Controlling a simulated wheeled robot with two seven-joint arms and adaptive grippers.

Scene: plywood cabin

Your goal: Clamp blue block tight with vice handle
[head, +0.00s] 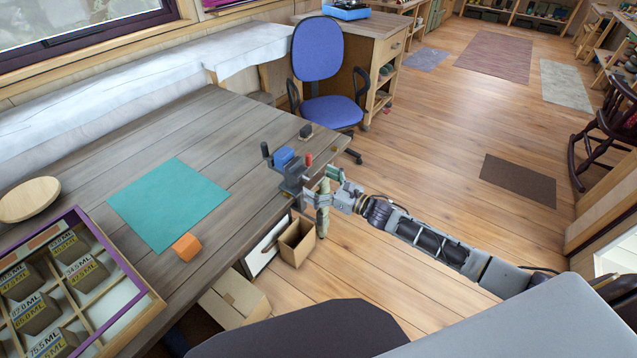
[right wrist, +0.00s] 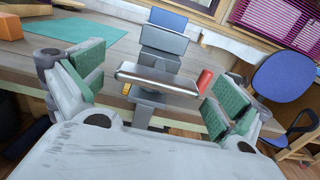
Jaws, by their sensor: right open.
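The grey vice (head: 291,178) is fixed at the right edge of the wooden table. The blue block (head: 283,155) sits in the top of the vice; it also shows in the right wrist view (right wrist: 167,18), behind the grey jaw. I cannot tell how tightly the jaws press on it. In the right wrist view a silver bar (right wrist: 158,77) crosses the vice front, with a red knob (right wrist: 205,80) at its right. My right gripper (head: 327,190) is open in front of the vice. Its green-padded fingers (right wrist: 157,88) stand on either side of the bar, apart from it. My left gripper is not in view.
A teal mat (head: 168,205) and an orange block (head: 187,247) lie on the table (head: 240,125). A divided tray (head: 115,335) and a wooden bowl (head: 30,199) are at the left. Open cardboard boxes (head: 297,243) stand below the table edge. A blue chair (head: 325,90) stands behind.

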